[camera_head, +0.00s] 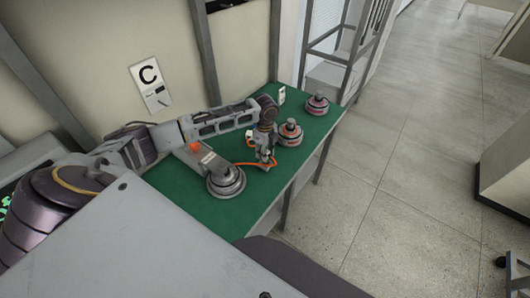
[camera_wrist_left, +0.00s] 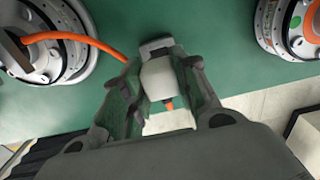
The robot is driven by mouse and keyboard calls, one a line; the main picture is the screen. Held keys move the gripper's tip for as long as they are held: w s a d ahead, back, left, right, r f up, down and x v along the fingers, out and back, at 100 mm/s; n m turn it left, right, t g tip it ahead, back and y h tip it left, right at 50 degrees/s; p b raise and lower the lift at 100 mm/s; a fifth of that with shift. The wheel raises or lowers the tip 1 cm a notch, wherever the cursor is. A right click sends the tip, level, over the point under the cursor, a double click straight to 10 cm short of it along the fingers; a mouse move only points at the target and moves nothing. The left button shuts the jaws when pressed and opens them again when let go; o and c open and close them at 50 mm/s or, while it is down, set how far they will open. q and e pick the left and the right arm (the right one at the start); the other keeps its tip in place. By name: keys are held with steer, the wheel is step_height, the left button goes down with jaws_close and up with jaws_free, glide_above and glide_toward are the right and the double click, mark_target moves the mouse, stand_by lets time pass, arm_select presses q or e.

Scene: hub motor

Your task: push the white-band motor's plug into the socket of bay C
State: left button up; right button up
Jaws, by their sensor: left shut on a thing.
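The white-band motor (camera_head: 226,181), a grey and pale round hub, sits on the green bench. It also shows at the left of the left wrist view (camera_wrist_left: 45,45). An orange cable (camera_head: 243,164) runs from it toward my left gripper (camera_head: 266,163). My left gripper (camera_wrist_left: 160,85) is shut on a pale plug (camera_wrist_left: 159,78), with a bit of orange at its lower end. The plug is above the bench near its front edge. A grey block with an orange part (camera_head: 195,147) is behind the motor, partly hidden by my arm; I cannot tell whether it is the socket. My right gripper is out of view.
A motor with an orange-red band (camera_head: 290,133) stands just right of my left gripper; it shows in the wrist view (camera_wrist_left: 292,25). A pink-band motor (camera_head: 317,104) stands farther back. A "C" sign (camera_head: 150,78) hangs on the wall. The green bench (camera_head: 180,190) has bare room at front left.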

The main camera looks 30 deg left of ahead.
arm_select(q)
steer(key=shift+f, duration=0.15)
steer(key=shift+f, duration=0.35)
steer(key=shift+f+p, duration=0.4)
steer(key=shift+f, duration=0.15)
stand_by(0.8)
steer(key=shift+f+p, duration=0.25)
steer(key=shift+p, duration=0.1)
stand_by(0.4)
steer(key=shift+f+p, duration=0.35)
steer(key=shift+p, duration=1.05)
stand_by(4.0)
